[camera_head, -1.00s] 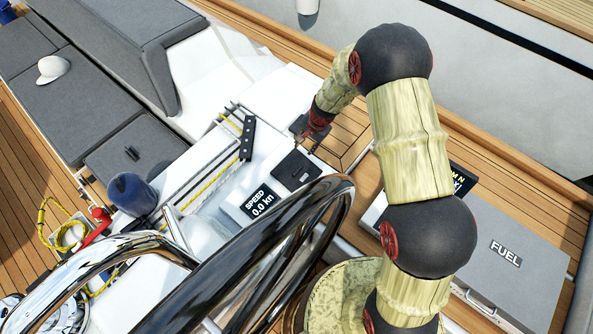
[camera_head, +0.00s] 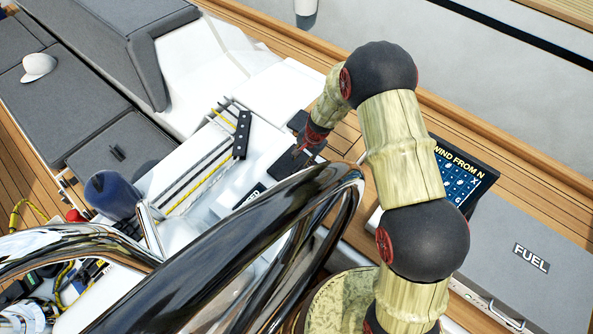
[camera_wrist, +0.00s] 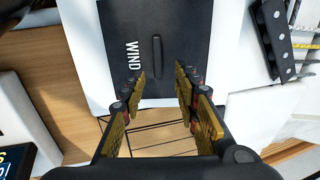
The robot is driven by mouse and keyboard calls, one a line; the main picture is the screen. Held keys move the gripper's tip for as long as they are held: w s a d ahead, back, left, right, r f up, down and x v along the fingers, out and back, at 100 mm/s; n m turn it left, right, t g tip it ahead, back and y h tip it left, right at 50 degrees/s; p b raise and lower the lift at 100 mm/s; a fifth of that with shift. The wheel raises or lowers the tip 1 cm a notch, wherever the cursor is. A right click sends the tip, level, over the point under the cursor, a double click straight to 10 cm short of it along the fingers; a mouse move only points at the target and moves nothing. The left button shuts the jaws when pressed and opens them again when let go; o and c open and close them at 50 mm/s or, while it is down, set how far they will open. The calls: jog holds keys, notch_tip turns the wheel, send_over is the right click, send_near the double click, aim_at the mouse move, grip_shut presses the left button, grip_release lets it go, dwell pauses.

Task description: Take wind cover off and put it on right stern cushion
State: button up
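The dark wind cover (camera_wrist: 187,40), printed WIND and with a thin raised handle (camera_wrist: 157,55), lies on a white panel in the wrist view. My gripper (camera_wrist: 161,85) is open, with its two fingers spread on either side of the handle's line and nothing between them. The fingertips overlap the cover's near part in view; I cannot tell their height above it. Grey cushions (camera_head: 65,95) lie at the left; I cannot tell which is the right stern one.
The shiny steering wheel (camera_head: 240,250) crosses the foreground beside my arm. A white cap (camera_head: 39,66) rests on a grey cushion. A dark-blue-topped winch (camera_head: 112,193) and ropes stand left. A WIND FROM N display (camera_head: 463,178) and grey FUEL box (camera_head: 530,255) are right.

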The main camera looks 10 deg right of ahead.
aim_at(299, 165)
jog(key=x, duration=0.5)
jog(key=shift+s+b, duration=0.35)
jog(key=shift+b, duration=0.05)
jog(key=shift+c, duration=0.4)
grip_shut()
